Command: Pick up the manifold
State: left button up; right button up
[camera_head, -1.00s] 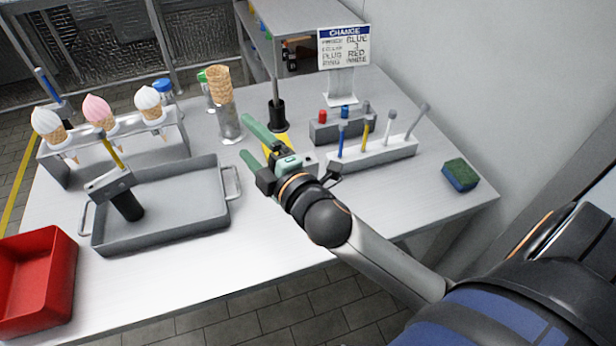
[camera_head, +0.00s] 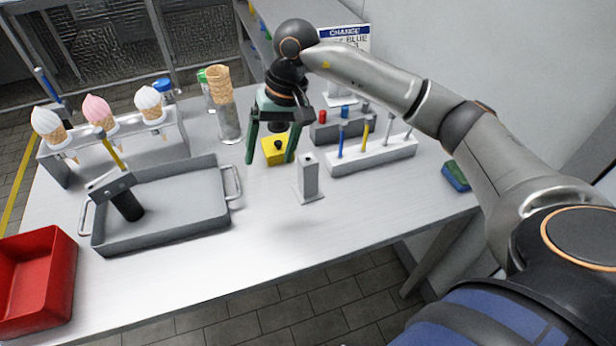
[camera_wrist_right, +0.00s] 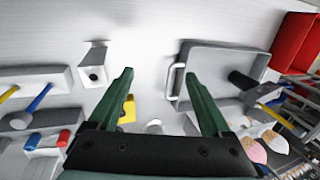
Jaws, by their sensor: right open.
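No part is labelled as the manifold; a grey block (camera_head: 325,131) with red and blue fittings at the back right may be it, but I cannot tell for sure. This block also shows at the lower left of the right wrist view (camera_wrist_right: 45,153). My right gripper (camera_head: 270,160) has green fingers, points down and is open with nothing held. It hangs by a yellow block (camera_head: 270,156) with a black knob, which shows partly behind a finger in the right wrist view (camera_wrist_right: 127,113). The fingertips (camera_wrist_right: 159,74) are well apart. My left gripper is not in view.
A grey post (camera_head: 310,180) stands right of the gripper. A white rack (camera_head: 385,158) holds coloured sticks. A grey tray (camera_head: 185,222) holds a black-handled tool (camera_head: 126,206). A red bin (camera_head: 35,285), ice-cream cones and a sponge (camera_head: 456,177) stand around. The front table is clear.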

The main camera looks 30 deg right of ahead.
aim_at(308, 169)
jog(key=d+h, duration=0.1)
jog(key=d, duration=0.1)
jog(key=d+r+h, duration=0.1)
jog(key=d, duration=0.2)
jog(key=d+h, duration=0.1)
jog(key=d, duration=0.1)
jog(key=shift+d+r+n+g, duration=0.25)
jog(key=shift+d+n+g, duration=0.05)
jog(key=shift+d, duration=0.05)
notch_tip(308, 169, down, 6)
jog(key=shift+d+f+p, duration=0.1)
jog(key=shift+p, duration=0.3)
jog(key=f, duration=0.3)
jog(key=f+p, duration=0.1)
jog(key=shift+d+f, duration=0.3)
jog(key=shift+f, duration=0.6)
grip_shut()
jog(key=shift+w, duration=0.1)
